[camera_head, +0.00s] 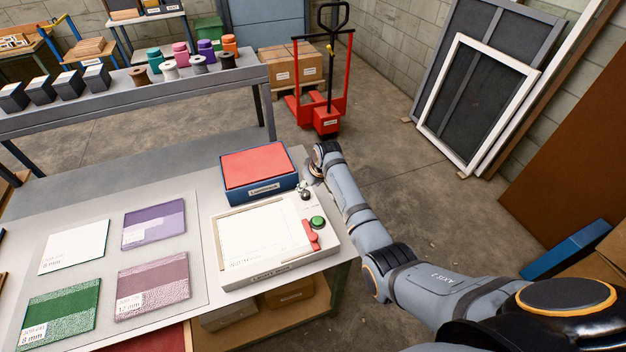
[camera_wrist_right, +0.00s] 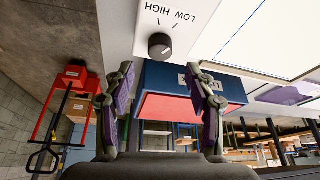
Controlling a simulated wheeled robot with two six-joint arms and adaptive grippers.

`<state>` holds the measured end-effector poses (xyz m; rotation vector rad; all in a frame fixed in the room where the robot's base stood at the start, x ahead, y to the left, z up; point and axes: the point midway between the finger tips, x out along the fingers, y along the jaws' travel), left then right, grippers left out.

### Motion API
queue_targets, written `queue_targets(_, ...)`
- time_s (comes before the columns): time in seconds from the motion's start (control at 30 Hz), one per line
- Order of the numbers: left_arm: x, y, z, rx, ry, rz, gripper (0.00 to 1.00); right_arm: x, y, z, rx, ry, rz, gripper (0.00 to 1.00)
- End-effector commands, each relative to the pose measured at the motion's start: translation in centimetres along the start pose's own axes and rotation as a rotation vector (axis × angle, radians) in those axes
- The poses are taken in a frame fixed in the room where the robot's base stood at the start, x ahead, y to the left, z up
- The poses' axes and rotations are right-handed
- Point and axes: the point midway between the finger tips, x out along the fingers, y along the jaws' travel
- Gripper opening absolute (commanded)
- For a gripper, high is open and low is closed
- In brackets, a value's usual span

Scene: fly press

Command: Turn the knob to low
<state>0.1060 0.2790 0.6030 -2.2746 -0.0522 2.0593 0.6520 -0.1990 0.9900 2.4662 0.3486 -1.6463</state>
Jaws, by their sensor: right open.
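The dark round knob (camera_wrist_right: 160,46) sits on the white face of a light panel box (camera_wrist_right: 205,35) in the right wrist view. The words LOW and HIGH and short tick marks are printed beside it, upside down in this view. I cannot tell clearly which mark the knob points to. My right gripper (camera_wrist_right: 162,80) is open, with its two fingers apart and nothing between them, facing the knob. In the head view my right gripper (camera_head: 305,187) is at the far right corner of the panel box (camera_head: 270,270), where it largely hides the knob. My left gripper is not in view.
A blue box with a red top (camera_head: 260,167) stands just behind the panel box. A green button (camera_head: 318,222) and a red piece (camera_head: 311,236) sit on the panel's right side. Sample tiles (camera_head: 153,225) lie to the left. A red pallet truck (camera_head: 325,118) stands beyond.

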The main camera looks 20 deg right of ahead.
Motion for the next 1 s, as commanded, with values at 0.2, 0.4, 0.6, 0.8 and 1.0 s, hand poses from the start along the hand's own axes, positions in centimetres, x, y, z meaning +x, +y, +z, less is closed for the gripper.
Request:
queue_targets(0.2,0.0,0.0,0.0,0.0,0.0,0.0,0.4,-4.5,0.1,0.0,0.001,0.0,0.001,0.55)
queue_targets(0.4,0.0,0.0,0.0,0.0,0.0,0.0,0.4,-6.1,0.0,0.1,0.001,-0.001,0.0,0.55)
queue_targets(0.6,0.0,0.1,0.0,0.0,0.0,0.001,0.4,-6.2,0.0,0.1,0.001,-0.002,-0.001,0.55)
queue_targets(0.8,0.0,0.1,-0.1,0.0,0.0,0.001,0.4,-6.2,0.0,0.1,0.001,-0.001,0.0,0.55)
queue_targets(1.0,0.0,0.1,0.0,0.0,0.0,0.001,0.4,-5.7,-0.1,2.9,0.017,-0.015,0.014,0.55)
